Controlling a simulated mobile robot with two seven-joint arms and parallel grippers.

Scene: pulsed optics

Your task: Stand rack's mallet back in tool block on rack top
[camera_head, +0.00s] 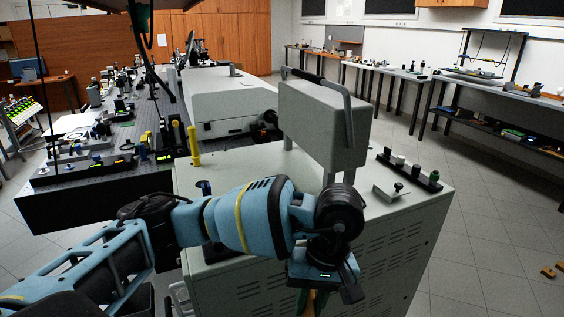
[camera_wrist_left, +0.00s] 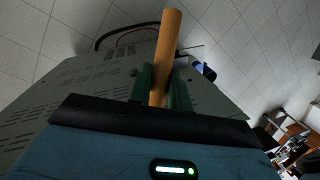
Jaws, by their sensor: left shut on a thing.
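My left gripper (camera_head: 312,300) hangs low in front of the rack's front face, at the bottom of the head view. In the left wrist view its green fingers (camera_wrist_left: 163,92) are shut on the wooden handle of the mallet (camera_wrist_left: 168,42). The handle points up and away in that view; the mallet's head is not visible. The rack (camera_head: 235,165) is a light grey cabinet with a flat top and vent slots. I cannot make out the tool block for certain. A small dark-blue item (camera_head: 204,187) stands at the top's left edge, partly hidden by my arm. My right gripper is not in view.
A grey box with a handle (camera_head: 322,125) stands on the rack top. A dark strip with several knobs (camera_head: 409,168) and a small plate with a knob (camera_head: 391,193) lie right of it. A yellow tool (camera_head: 194,145) stands upright at the left. A crowded optical table (camera_head: 95,185) lies behind.

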